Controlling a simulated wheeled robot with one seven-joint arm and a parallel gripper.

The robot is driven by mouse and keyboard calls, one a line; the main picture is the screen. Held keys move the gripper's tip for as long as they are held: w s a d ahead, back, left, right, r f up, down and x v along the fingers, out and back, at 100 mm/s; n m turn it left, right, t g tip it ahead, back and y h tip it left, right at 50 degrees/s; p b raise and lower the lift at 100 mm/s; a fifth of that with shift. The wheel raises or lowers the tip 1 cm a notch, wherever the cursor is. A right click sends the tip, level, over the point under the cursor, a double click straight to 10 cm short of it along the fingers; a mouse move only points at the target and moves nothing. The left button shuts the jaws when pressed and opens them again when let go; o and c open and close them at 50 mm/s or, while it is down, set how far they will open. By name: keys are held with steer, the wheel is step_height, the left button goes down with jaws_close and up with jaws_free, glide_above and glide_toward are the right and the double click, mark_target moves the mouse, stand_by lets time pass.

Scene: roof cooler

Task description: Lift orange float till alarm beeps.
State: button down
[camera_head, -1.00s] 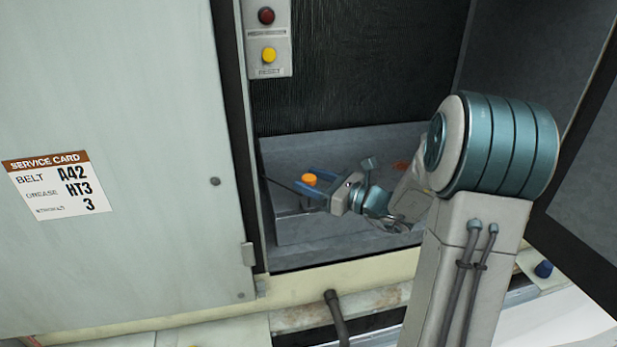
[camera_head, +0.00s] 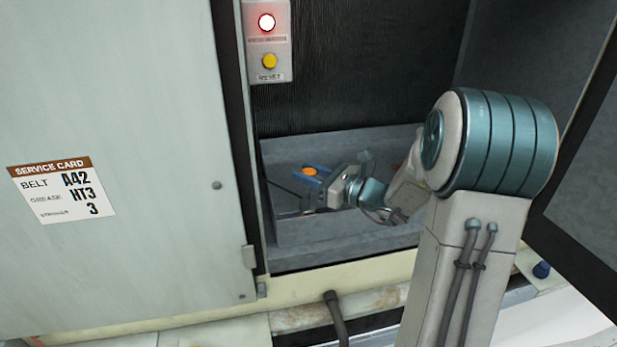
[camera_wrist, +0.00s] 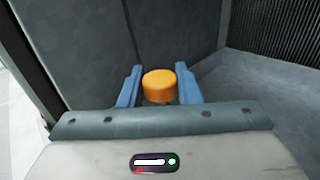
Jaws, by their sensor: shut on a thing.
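The orange float (camera_head: 309,171) sits between the blue fingers of my gripper (camera_head: 312,175), low inside the grey basin. In the wrist view the orange float (camera_wrist: 159,85) stands between the two blue fingertips (camera_wrist: 160,88). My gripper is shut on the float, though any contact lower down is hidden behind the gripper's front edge. The alarm lamp (camera_head: 266,22) on the small panel glows bright red-white. Whether there is a beep cannot be seen.
A yellow reset button (camera_head: 269,61) sits below the lamp. The grey basin (camera_head: 290,235) has raised walls around my gripper. A large closed panel with a service card (camera_head: 62,190) is at left. An open dark door (camera_head: 575,200) stands at right.

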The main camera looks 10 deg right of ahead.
steer(key=c, duration=1.1)
jaws_free()
steer(key=b+v, duration=0.2)
steer(key=v, duration=1.2)
steer(key=shift+a, duration=0.15)
